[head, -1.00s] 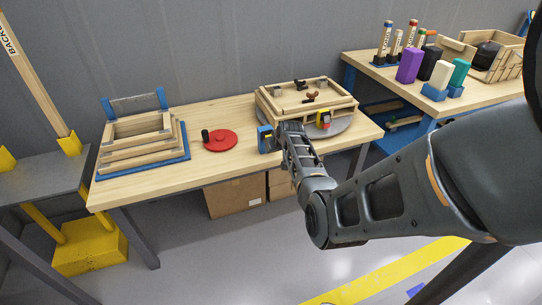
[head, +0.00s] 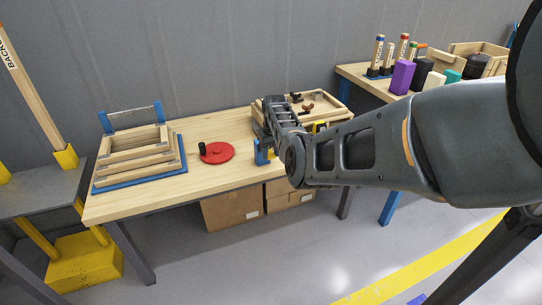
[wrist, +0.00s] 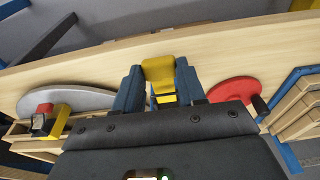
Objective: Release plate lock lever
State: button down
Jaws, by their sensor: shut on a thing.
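In the wrist view my gripper (wrist: 158,84) has its two dark blue fingers closed on a yellow lever handle (wrist: 158,68). The lower end of the lever is hidden by my gripper. The grey round plate (wrist: 90,98) shows to the left of my gripper in the wrist view.
A red disc (head: 217,153) with a black knob lies left of the blue block. A wooden frame (head: 335,108) with clamps sits at the table's right end. Stacked wooden frames (head: 137,160) stand on the left. Cardboard boxes (head: 232,208) are under the table.

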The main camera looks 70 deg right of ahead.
jog(key=shift+w+d+r, duration=0.1)
jog(key=shift+r, duration=0.1)
dwell(0.3)
jog(key=c, duration=0.6)
grip_release()
jog(key=shift+f, duration=0.1)
jog(key=shift+c, duration=0.2)
notch_tip(320, 180, up, 8)
jog(key=a, duration=0.1)
jog(key=shift+s+f+p, duration=0.15)
jog(key=shift+s+p, duration=0.3)
